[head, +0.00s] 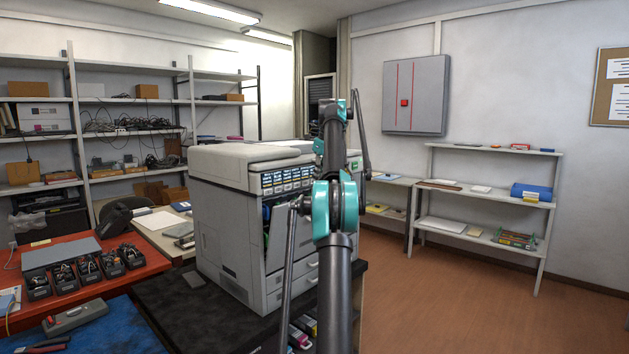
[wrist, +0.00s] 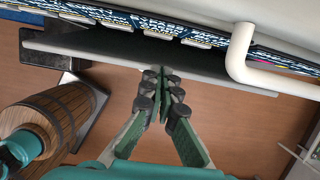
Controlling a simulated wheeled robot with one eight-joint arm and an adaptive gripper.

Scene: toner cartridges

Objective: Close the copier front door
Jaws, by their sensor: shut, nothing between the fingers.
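The grey copier (head: 225,215) stands on a dark-topped table at the centre of the head view. Its front door (head: 303,240) leans outward from the body, and a dark wedge-shaped gap shows at its side, so it is partly open. In the wrist view the door is a long grey slab (wrist: 95,62) below a row of blue-and-white labels. My gripper (wrist: 161,78) is shut and empty, its fingertips at the slab's lower edge. I cannot tell whether they touch it. In the head view my arm hides the gripper and part of the door.
A pale bent bar (wrist: 240,55) projects from the copier right of my fingers. The dark table (head: 185,315) holds the copier. A red workbench (head: 140,268) with black bins is at left. A white shelf (head: 470,205) stands at right, with open brown floor before it.

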